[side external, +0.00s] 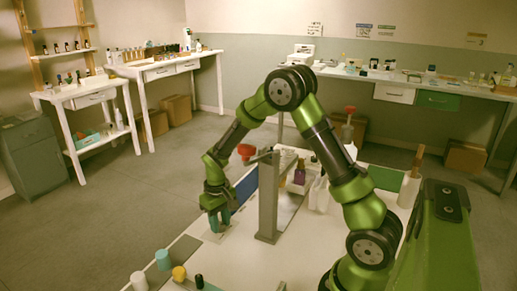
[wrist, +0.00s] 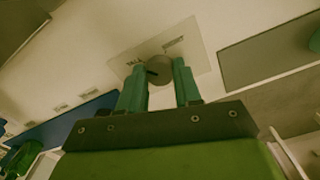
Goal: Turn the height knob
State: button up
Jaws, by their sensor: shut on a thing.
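In the side view my gripper (side external: 215,219) points down at the white tabletop, left of a grey upright post (side external: 268,197); the knob is hidden there by the fingers.
The post stands close to the right of my gripper. A blue panel (side external: 246,186) is behind it. Teal (side external: 163,259), yellow (side external: 179,273) and white (side external: 139,281) caps or cups stand at the table's front left. Bottles, including a purple one (side external: 299,174), stand behind the post.

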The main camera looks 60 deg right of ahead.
aim_at(220, 225)
jog(key=shift+s+n, duration=0.1)
jog(key=shift+n, duration=0.6)
jog(key=o, duration=1)
jog(key=shift+o, duration=0.2)
notch_tip(220, 225, up, 17)
